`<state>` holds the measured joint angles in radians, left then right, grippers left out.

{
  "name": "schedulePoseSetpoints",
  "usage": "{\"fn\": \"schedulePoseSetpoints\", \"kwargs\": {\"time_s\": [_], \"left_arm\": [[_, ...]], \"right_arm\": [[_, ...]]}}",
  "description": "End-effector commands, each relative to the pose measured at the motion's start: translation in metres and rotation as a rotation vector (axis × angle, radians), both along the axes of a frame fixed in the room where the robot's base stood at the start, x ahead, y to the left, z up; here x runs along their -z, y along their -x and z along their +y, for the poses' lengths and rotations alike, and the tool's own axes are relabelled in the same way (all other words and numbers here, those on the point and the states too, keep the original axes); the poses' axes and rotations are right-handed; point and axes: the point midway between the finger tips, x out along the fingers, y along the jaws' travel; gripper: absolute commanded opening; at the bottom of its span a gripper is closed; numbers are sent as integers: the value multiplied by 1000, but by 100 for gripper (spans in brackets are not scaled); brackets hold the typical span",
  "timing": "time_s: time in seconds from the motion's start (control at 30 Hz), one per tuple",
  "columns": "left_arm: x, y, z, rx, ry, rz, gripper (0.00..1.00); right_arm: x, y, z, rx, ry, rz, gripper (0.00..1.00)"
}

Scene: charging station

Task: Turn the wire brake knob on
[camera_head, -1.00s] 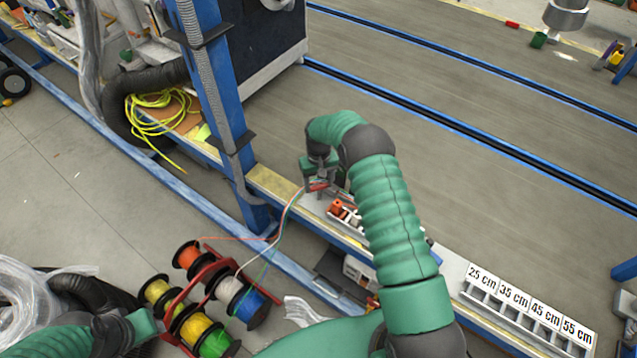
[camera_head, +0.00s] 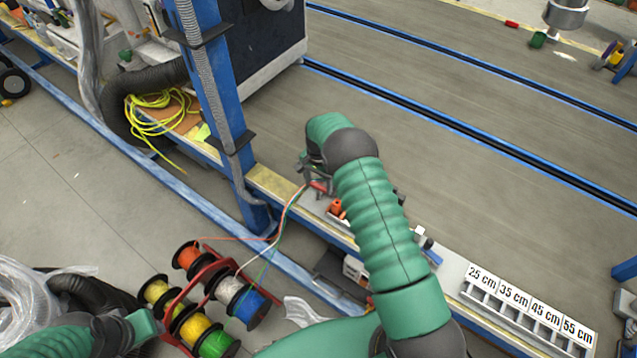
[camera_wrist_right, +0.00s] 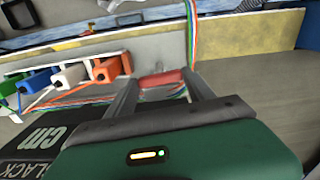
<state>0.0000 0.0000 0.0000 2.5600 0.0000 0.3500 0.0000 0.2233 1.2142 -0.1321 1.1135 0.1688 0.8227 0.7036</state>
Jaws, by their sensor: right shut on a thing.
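The wire brake knob appears to be the red cylinder (camera_wrist_right: 160,78) at the wire path in the right wrist view. Its red also shows in the head view (camera_head: 319,187), beside the wires. My right gripper (camera_wrist_right: 160,82) has a finger on each side of it and is shut on it. In the head view the gripper (camera_head: 310,178) is partly hidden by my own wrist. Colored wires (camera_wrist_right: 191,40) run up past the knob. I cannot tell the knob's on or off position. My left arm shows at lower left, but no left fingers show.
Orange, white, green and blue blocks (camera_wrist_right: 70,74) sit left of the knob in the wrist view. Wire spools (camera_head: 205,300) stand at lower left. A length-marked tray (camera_head: 525,312) lies at right along the bench. A blue post (camera_head: 215,100) rises left of my right gripper.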

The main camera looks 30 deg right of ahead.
Motion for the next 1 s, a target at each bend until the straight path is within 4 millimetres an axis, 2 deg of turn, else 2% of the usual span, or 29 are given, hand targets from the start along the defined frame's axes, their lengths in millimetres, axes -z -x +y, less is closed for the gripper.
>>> {"fn": "schedulePoseSetpoints", "kwargs": {"time_s": [0.3, 0.77, 0.8, 0.93, 1.0], "left_arm": [[0, 0, 0, 0, 0, 0, 36], [0, 0, 0, 0, 0, 0, 36], [0, 0, 0, 0, 0, 0, 36], [0, 0, 0, 0, 0, 0, 36], [0, 0, 0, 0, 0, 0, 36]], "right_arm": [[0, 0, 1, 94, -1, 2, 21], [1, 0, 2, 108, -3, 1, 21], [1, 0, 2, 108, -3, 0, 66], [1, 0, 1, 107, -2, 1, 83], [0, 0, 1, 106, -2, 1, 84]]}}
